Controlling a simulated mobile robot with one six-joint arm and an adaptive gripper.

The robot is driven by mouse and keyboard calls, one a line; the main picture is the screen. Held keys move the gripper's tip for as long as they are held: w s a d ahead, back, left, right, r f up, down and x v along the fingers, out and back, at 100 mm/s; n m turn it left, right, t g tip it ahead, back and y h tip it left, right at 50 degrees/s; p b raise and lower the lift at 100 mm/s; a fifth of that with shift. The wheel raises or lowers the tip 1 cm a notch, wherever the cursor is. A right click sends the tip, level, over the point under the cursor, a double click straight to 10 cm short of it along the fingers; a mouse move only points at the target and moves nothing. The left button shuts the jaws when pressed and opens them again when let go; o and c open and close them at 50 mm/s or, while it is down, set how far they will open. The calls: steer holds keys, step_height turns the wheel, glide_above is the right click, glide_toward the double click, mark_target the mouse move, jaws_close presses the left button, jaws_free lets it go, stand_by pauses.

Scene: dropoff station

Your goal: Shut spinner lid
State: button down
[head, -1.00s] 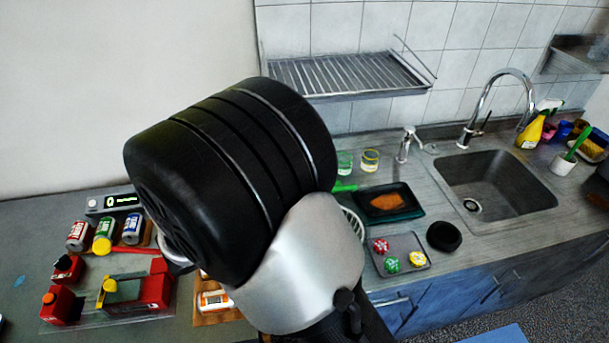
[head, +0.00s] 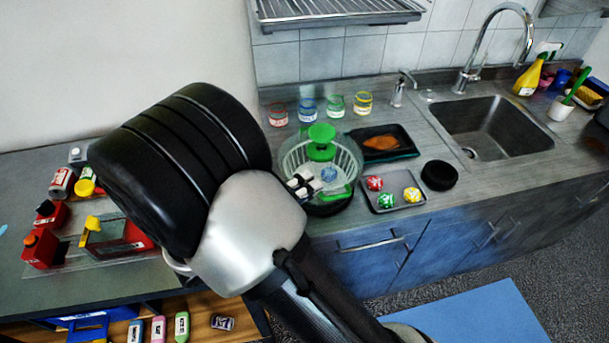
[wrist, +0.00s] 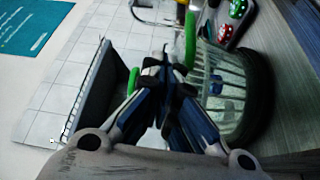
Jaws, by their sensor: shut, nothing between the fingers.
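The salad spinner (head: 352,160) stands on the counter, a clear bowl with a pale basket. Its clear lid carries a green knob (head: 321,134) over the bowl's back part; I cannot tell exactly how far the lid stands off the rim. A green part (head: 335,195) shows at the bowl's front. A small blue item (head: 328,174) is seen within the bowl's outline. My gripper (head: 305,183) is shut and empty at the spinner's front left. In the wrist view, the fingers (wrist: 165,65) partly hide the lid, and the bowl (wrist: 232,95) lies to their right.
Several glasses (head: 308,110) stand behind the spinner. A dark tray (head: 400,148) with an orange item, a small tray (head: 378,200) of colored balls and a black round item (head: 440,175) lie to its right. The sink (head: 495,120) is farther right. A dish rack (head: 340,10) hangs above.

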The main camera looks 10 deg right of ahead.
steer(key=shift+s+f+m, duration=0.1)
steer(key=shift+f+m, duration=0.2)
steer(key=shift+f, duration=0.35)
step_height(320, 180, up, 4)
steer(key=a+r+p, duration=0.1)
steer(key=p, duration=0.2)
steer(key=a+f, duration=0.5)
steer(key=a, duration=0.4)
steer(key=s+d+r+m+g+y, duration=0.2)
steer(key=s+d+r+g+y, duration=0.15)
steer(key=d, duration=0.35)
steer(key=s+d+r+m+g+y, duration=0.1)
steer(key=s+d+r+g+y, duration=0.15)
steer(key=s+d+g, duration=0.35)
steer(key=s+d+r+t+y, duration=0.1)
steer(key=s+r+t+y, duration=0.4)
steer(key=s+y, duration=0.3)
steer(key=t+y, duration=0.1)
steer(key=y, duration=0.1)
steer(key=shift+d+r+m+y+p, duration=0.2)
steer(key=shift+d+m+y+p, duration=0.1)
steer(key=shift+d, duration=0.05)
